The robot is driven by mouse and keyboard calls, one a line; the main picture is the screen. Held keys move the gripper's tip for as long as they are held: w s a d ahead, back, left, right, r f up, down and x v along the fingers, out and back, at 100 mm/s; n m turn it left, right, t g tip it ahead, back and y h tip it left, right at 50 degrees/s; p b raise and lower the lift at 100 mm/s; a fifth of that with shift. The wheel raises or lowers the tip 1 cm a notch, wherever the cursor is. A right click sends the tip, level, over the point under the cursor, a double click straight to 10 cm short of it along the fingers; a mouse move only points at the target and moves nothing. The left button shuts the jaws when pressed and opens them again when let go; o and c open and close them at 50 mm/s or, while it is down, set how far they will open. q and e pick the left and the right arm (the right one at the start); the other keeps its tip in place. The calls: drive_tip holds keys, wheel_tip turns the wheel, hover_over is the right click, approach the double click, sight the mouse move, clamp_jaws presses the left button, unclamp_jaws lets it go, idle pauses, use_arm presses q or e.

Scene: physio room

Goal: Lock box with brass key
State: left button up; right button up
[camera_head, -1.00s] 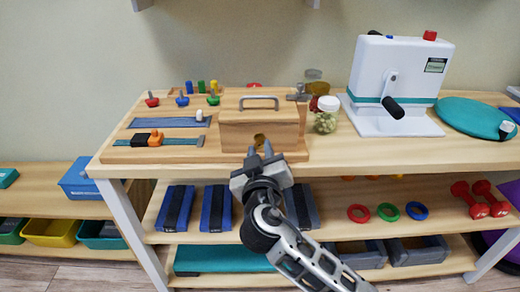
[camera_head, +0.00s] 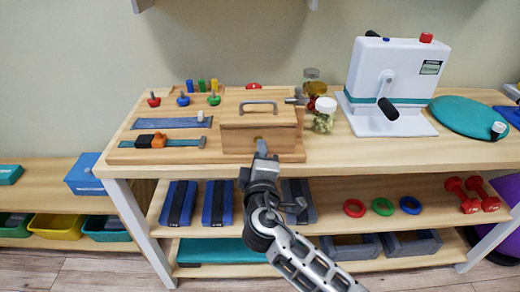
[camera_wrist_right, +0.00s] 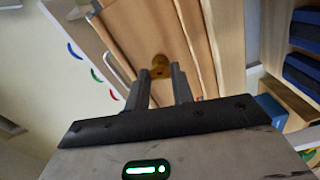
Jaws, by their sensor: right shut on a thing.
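The wooden box (camera_head: 240,134) stands on the wooden board with its lid down and a grey handle on top. Its front carries a small brass part (camera_head: 258,139). My right gripper (camera_head: 261,149) is at the box's front, fingers pointing at the brass part. In the right wrist view, the brass key (camera_wrist_right: 160,66) shows at the fingertips against the box front (camera_wrist_right: 185,45). My right gripper is shut on the key. I cannot tell how far the key sits in the lock. My left gripper is not in view.
The board (camera_head: 125,155) also holds coloured pegs, a zip and a buckle strap to the left. Jars (camera_head: 324,115) and a white crank machine (camera_head: 388,85) stand to the right. The shelf below holds dark blue weights (camera_head: 178,207) near my right arm.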

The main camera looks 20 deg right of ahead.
drive_tip(key=shift+n+p, duration=0.5)
drive_tip(key=shift+n, duration=0.6)
drive_tip(key=o, duration=1)
drive_tip(key=shift+s+a, duration=0.1)
